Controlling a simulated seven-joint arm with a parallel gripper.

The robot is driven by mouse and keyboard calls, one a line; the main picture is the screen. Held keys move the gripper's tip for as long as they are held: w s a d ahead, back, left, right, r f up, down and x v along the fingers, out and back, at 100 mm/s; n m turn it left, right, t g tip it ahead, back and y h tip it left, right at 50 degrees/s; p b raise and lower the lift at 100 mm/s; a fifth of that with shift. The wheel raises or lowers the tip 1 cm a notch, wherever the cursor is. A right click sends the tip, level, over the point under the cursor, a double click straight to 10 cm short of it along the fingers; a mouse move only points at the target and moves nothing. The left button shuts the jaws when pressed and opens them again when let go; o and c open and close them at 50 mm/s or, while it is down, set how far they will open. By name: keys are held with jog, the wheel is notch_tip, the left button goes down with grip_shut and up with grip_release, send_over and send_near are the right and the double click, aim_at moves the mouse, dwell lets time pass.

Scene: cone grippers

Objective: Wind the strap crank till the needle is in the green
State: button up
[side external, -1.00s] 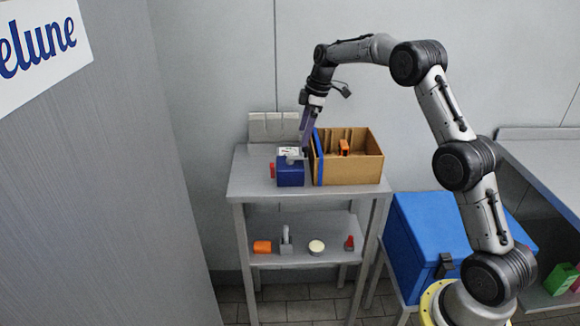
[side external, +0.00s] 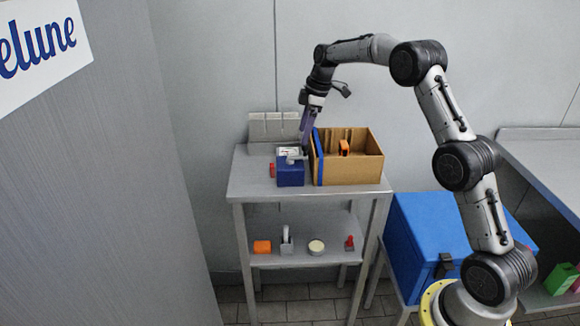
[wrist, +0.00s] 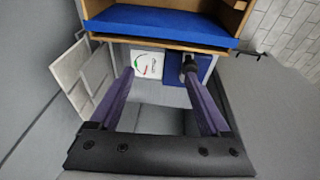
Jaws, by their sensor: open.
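The blue crank unit (side external: 290,174) stands on the upper shelf, left of the cardboard box (side external: 355,171). A blue strap (side external: 319,160) runs around the box's left end. A grey crank (side external: 297,157) sits on top of the unit. The white gauge (wrist: 147,64) shows red and green marks in the wrist view; I cannot tell exactly where its needle points. My gripper (side external: 304,145) points down over the unit. In the wrist view its purple fingers (wrist: 159,71) are apart, with the dark crank knob (wrist: 188,64) at the right fingertip. I cannot tell whether they touch.
An orange item (side external: 344,147) stands inside the box. A grey panel (side external: 273,126) stands at the back. The lower shelf holds an orange block (side external: 262,247), a tape dispenser (side external: 287,241), a round pale item (side external: 316,247) and a red-handled item (side external: 349,243). A blue cooler (side external: 415,235) stands to the right.

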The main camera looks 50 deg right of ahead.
jog(key=shift+g, duration=0.4)
jog(key=f, duration=0.2)
jog(key=s+f, duration=0.1)
jog(key=f, duration=0.1)
jog(key=shift+a+f, duration=0.1)
jog(key=shift+a, duration=0.1)
notch_tip(320, 180, up, 8)
jog(key=shift+r, duration=0.25)
jog(key=shift+w, duration=0.1)
